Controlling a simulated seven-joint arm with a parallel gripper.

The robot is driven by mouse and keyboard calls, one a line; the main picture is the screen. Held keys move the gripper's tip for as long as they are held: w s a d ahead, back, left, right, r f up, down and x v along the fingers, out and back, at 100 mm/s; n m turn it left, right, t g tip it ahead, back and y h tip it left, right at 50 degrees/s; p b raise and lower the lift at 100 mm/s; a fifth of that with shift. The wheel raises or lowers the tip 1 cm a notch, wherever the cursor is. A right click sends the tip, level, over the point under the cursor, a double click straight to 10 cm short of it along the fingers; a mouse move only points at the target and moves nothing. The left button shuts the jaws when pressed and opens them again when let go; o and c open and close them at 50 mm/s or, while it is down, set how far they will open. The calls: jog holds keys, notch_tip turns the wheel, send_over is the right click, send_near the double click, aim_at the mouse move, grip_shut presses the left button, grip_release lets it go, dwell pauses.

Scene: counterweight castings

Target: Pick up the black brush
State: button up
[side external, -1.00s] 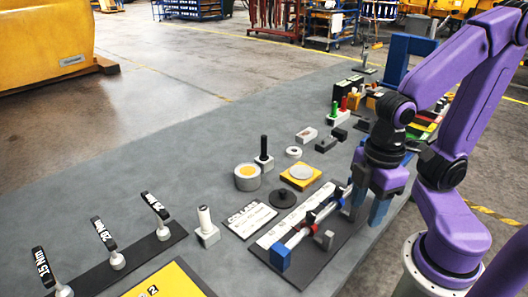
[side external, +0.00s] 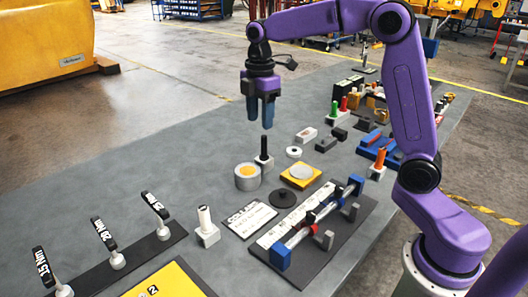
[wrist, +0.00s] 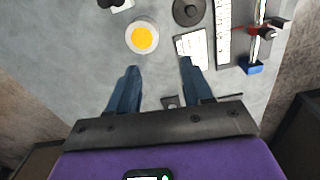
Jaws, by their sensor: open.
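A black upright handle, which looks like the black brush (side external: 264,148), stands in a small pale block (side external: 263,163) behind the grey cylinder with the orange top. In the wrist view the brush (wrist: 107,3) is partly cut off at the top edge, left of centre. My gripper (side external: 261,118) is open and empty, pointing down. In the side view its fingertips appear just above the brush's top. In the wrist view the spread fingers (wrist: 158,66) have bare mat between them, and the brush lies beyond them, not between them.
The grey cylinder with the orange top (wrist: 142,38) is close to the brush. A yellow plate with a grey disc (side external: 301,173), a white ring (side external: 294,152) and a black disc (side external: 283,198) lie to the right. The grey mat left of the brush is clear.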

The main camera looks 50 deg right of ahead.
jog(key=n, duration=0.1)
send_over(264, 157)
jog(key=f, duration=1.7)
jog(key=shift+w+d, duration=0.35)
grip_shut()
